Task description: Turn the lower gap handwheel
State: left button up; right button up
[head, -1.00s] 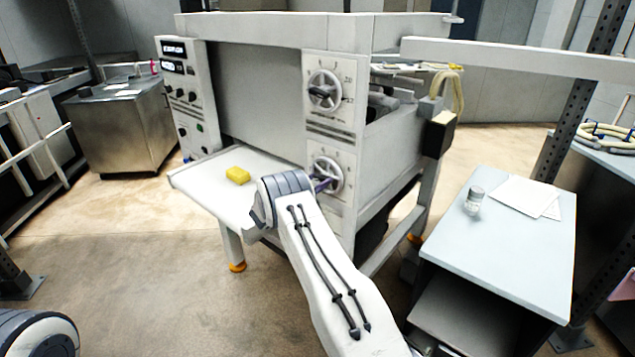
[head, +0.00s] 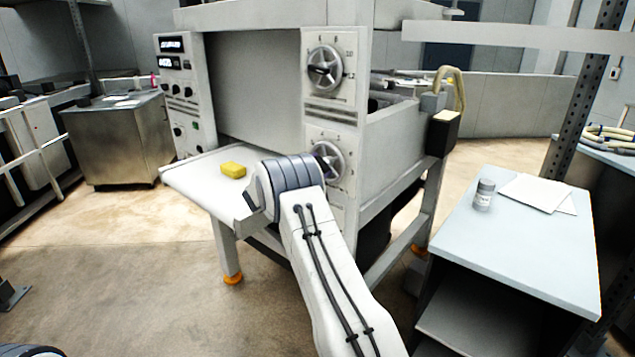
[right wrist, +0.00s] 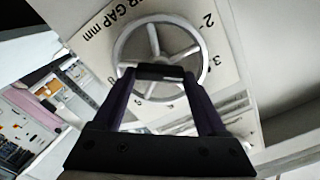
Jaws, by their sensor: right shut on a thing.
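The lower gap handwheel (head: 338,163) is a light spoked wheel on the front of the machine's right column. In the right wrist view the handwheel (right wrist: 198,50) sits over a dial plate with numbers and "GAP mm". My right gripper (right wrist: 160,73) reaches it with purple fingers and a dark tip. In the head view my right wrist covers the wheel's left side. My left gripper is out of view.
The upper handwheel (head: 323,70) is directly above. A yellow block (head: 233,170) lies on the white feed table (head: 190,182) left of my right wrist. A side table (head: 530,250) at right holds a jar (head: 484,195) and papers (head: 535,192). Open floor lies at front left.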

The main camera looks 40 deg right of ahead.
jog(key=shift+f+m+b, duration=0.2)
jog(key=shift+m+b, duration=3.5)
jog(key=shift+b, duration=0.3)
jog(key=shift+f+m+b, duration=0.15)
jog(key=shift+m+b, duration=3.55)
jog(key=shift+b, duration=0.35)
jog(key=shift+f+m+b, duration=0.2)
jog(key=shift+m+b, duration=3.5)
jog(key=shift+b, duration=0.3)
jog(key=o, duration=1.3)
jog(key=shift+r, duration=0.1)
